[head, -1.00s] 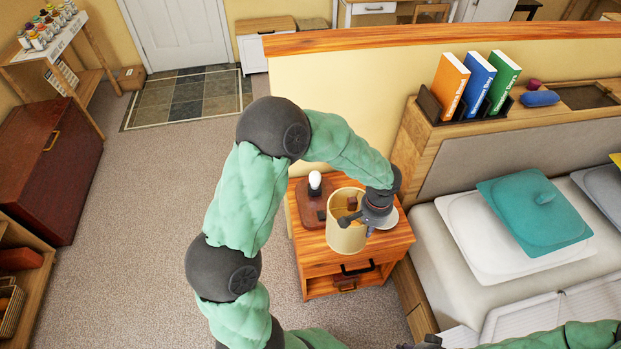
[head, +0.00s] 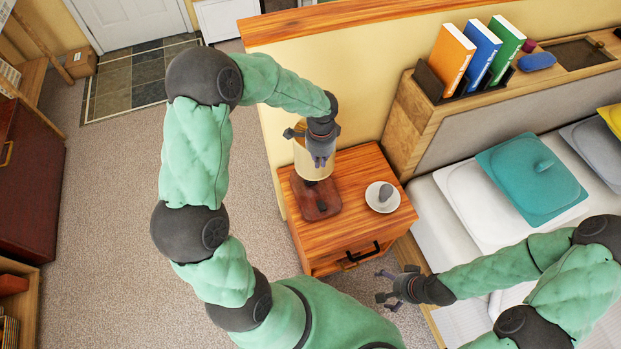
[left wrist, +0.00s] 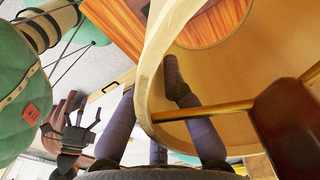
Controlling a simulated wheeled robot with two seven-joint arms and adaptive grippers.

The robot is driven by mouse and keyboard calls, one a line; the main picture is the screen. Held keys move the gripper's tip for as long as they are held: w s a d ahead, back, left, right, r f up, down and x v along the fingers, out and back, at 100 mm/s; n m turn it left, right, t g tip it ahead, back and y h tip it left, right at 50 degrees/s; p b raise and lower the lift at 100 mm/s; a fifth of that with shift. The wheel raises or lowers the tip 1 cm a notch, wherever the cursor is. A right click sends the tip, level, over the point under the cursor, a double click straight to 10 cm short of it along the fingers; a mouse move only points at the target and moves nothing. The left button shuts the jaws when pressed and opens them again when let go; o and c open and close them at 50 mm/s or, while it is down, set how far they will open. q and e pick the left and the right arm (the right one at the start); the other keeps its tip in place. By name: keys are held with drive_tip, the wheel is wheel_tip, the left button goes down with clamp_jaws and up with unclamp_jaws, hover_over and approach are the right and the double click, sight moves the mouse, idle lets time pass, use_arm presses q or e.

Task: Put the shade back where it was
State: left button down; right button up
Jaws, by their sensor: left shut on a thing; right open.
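The cream lampshade (head: 304,165) is over the dark brown lamp base (head: 316,201) on the wooden nightstand. My left gripper (head: 318,152) is shut on the shade's near side. In the left wrist view, the shade's wall (left wrist: 150,85) stands between my two dark fingers, and a wooden bar and a dark red-brown part show inside it. The bulb is hidden in the head view; I cannot tell whether the shade touches the base. My right gripper (head: 392,290) is open and empty, in front of the nightstand's right side.
The nightstand (head: 352,165) also bears a white saucer (head: 372,203) with a small grey item on it, right of the lamp. A cream partition (head: 360,85) rises close behind. The bed with a teal cushion (head: 530,178) is at the right. Carpet is clear at the left.

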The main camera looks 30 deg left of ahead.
use_arm(q)
drive_tip(key=a+r+m, duration=0.1)
drive_tip(key=a+m, duration=0.4)
drive_tip(key=m, duration=0.1)
wheel_tip(320, 180, down, 16)
drive_tip(key=a+m+b, duration=0.1)
drive_tip(key=b, duration=0.5)
drive_tip(key=shift+m, duration=0.3)
drive_tip(key=shift+s+a+r, duration=0.1)
drive_tip(key=shift+r, duration=0.05)
